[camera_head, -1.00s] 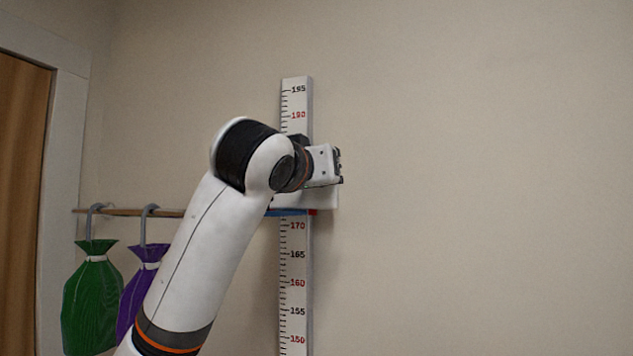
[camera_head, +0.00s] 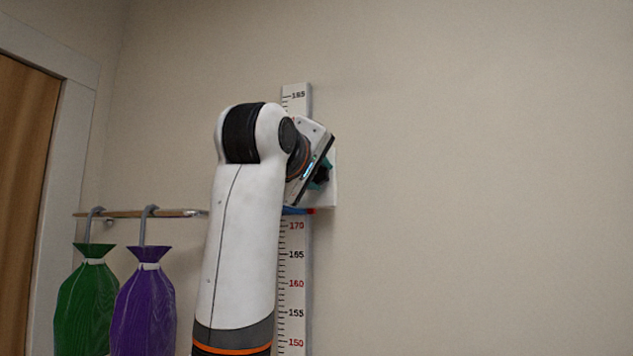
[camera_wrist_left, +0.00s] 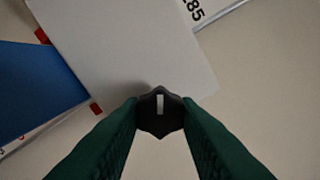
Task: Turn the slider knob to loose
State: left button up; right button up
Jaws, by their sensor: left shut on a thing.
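The slider is a white block (camera_head: 330,196) on the white height ruler (camera_head: 293,270), just above the 170 mark. Its white face also fills the upper middle of the left wrist view (camera_wrist_left: 135,45). The slider knob (camera_wrist_left: 160,113) is dark with a pale pointer line, which runs upright in the left wrist view. My left gripper (camera_head: 321,172) is at the slider's face, rolled to a slant. Its green fingers (camera_wrist_left: 160,120) are shut on the knob from both sides. No label for loose or tight is readable. My right gripper is not in view.
A blue plate (camera_wrist_left: 35,90) with red bits sits along the slider's lower edge. A wall rail (camera_head: 185,213) carries a green bag (camera_head: 87,305) and a purple bag (camera_head: 146,305) left of my arm. The wall to the right of the ruler is bare.

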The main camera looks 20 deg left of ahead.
pick_arm(q)
jog(key=n, duration=0.3)
jog(key=shift+n, duration=0.3)
jog(key=shift+n+b, duration=0.3)
jog(key=shift+n, duration=1)
jog(key=o, duration=1)
jog(key=shift+a, duration=0.1)
jog(key=shift+s, duration=0.15)
